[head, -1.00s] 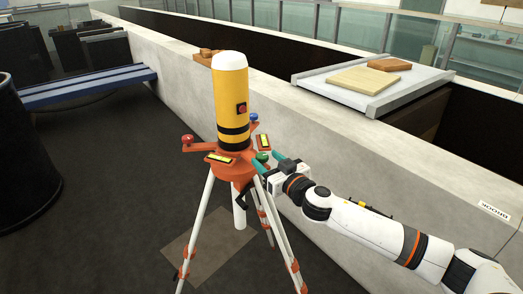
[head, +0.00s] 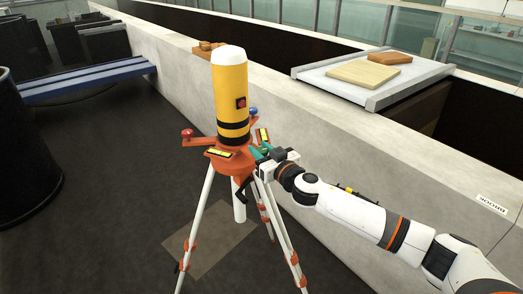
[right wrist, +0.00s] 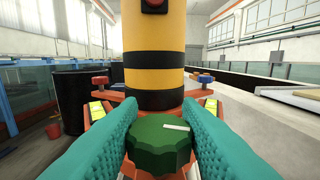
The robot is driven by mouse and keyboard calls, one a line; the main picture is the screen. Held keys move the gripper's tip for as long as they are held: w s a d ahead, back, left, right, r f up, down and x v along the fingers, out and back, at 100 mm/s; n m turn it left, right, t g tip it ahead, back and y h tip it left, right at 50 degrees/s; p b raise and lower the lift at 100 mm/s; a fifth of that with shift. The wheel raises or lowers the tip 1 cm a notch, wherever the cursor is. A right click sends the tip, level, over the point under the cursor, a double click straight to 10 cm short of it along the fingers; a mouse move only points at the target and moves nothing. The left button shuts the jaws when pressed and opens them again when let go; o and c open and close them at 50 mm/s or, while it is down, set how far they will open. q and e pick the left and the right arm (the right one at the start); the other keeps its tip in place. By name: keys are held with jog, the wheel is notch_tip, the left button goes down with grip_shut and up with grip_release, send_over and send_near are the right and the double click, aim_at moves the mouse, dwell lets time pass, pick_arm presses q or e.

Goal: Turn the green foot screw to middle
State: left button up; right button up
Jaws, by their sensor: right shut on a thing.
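The green foot screw (right wrist: 160,145) is a ribbed knob with a white mark on its top, slanting to the right in the right wrist view. My right gripper (head: 262,150) is shut on it, with one teal finger on each side. In the head view the fingers mostly hide the screw. The yellow instrument (head: 231,95) with black bands stands upright on the orange tripod head (head: 232,168). A red foot screw (head: 187,133) and a blue foot screw (head: 252,111) sit on its other arms. My left gripper is out of view.
Two yellow level vials (right wrist: 98,110) (right wrist: 211,104) flank the instrument; their bubbles are too small to read. A concrete wall (head: 330,150) runs behind my right arm. A blue bench (head: 90,82) is at left.

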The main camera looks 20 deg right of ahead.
jog(key=m+h+b, duration=0.1)
jog(key=h, duration=0.1)
jog(key=shift+a+f+m+h+b, duration=0.1)
jog(key=shift+f+m+h+b, duration=0.15)
jog(key=shift+m+h+b, duration=0.15)
jog(key=m+g+h+b, duration=0.1)
jog(key=m+h+b, duration=0.2)
jog(key=h+b, duration=0.2)
jog(key=m+g+h+b, duration=0.2)
jog(key=m+h+b, duration=0.2)
jog(key=h+b, duration=0.1)
jog(key=m+g+h+b, duration=0.2)
jog(key=m+h+b, duration=0.1)
jog(key=h+b, duration=0.2)
jog(key=shift+m+b, duration=0.4)
jog(key=shift+b, duration=0.55)
jog(key=shift+r+m+g+h+b, duration=0.25)
jog(key=shift+m+g+h+b, duration=0.6)
jog(key=shift+g+h, duration=0.15)
jog(key=shift+r, duration=0.1)
jog(key=o, duration=1)
jog(key=shift+c, duration=0.2)
